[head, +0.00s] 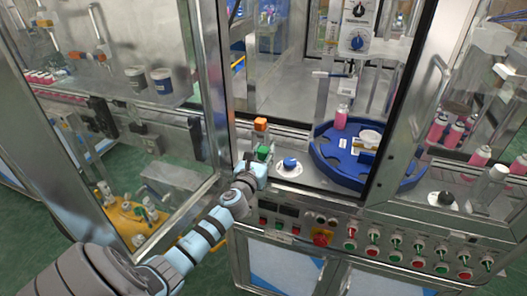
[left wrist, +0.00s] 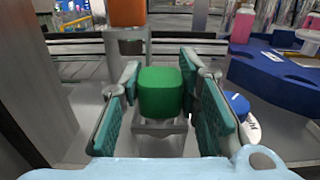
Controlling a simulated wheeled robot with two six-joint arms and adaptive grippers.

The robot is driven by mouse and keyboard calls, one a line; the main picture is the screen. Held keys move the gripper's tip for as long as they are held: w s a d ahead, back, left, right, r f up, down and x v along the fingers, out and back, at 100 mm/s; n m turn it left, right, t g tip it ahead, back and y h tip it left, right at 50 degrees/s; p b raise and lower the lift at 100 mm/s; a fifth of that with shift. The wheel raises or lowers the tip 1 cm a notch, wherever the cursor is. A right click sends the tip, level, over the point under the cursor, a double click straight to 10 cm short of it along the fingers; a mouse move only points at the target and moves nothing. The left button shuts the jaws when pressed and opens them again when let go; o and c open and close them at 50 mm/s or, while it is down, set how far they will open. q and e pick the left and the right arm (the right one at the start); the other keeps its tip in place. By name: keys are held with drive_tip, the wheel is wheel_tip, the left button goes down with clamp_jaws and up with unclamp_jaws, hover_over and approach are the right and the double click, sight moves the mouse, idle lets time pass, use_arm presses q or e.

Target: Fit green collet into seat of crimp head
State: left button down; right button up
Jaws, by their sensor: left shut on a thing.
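The green collet (left wrist: 161,92) is a rounded green block between the teal pads of my left gripper (left wrist: 165,110), which is shut on it. In the head view the green collet (head: 263,151) shows just beyond my left gripper (head: 258,163), inside the machine's front opening. A grey metal piece (left wrist: 160,128) shows below the collet; I cannot tell whether they touch. An orange block (head: 261,124) stands on a grey post behind the collet; it also shows in the left wrist view (left wrist: 127,12). I cannot make out the crimp head's seat. My right gripper is not in view.
A blue knob (head: 289,162) on a white disc sits close right of my left gripper. Further right is a blue star wheel (head: 324,156) with a pink can (head: 341,118). A metal door frame (head: 213,80) stands left. A button panel (head: 400,250) runs along the front.

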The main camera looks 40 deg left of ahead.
use_arm(q)
drive_tip(key=c, duration=1.1)
unclamp_jaws()
drive_tip(key=shift+r, duration=0.1)
drive_tip(key=v, duration=1.2)
